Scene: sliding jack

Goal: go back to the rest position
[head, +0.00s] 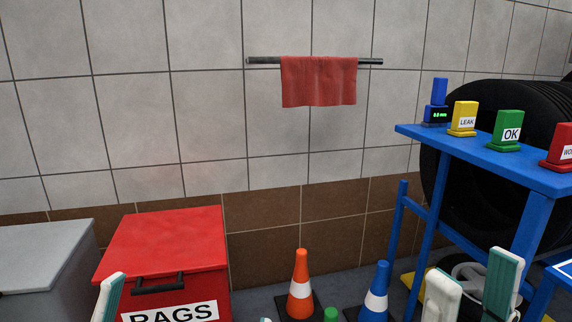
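My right gripper (472,280) shows at the lower right, in front of the blue stand. Its two pale fingertips are apart, with nothing seen between them. No held object shows at either gripper.
A blue stand (490,160) at right carries a small gauge (437,113) and yellow, green and red signs. Black tyres (465,205) stand behind it. Orange (301,275) and blue (376,285) cones stand on the floor. A grey box (45,255) is far left; a red towel (318,82) hangs above.

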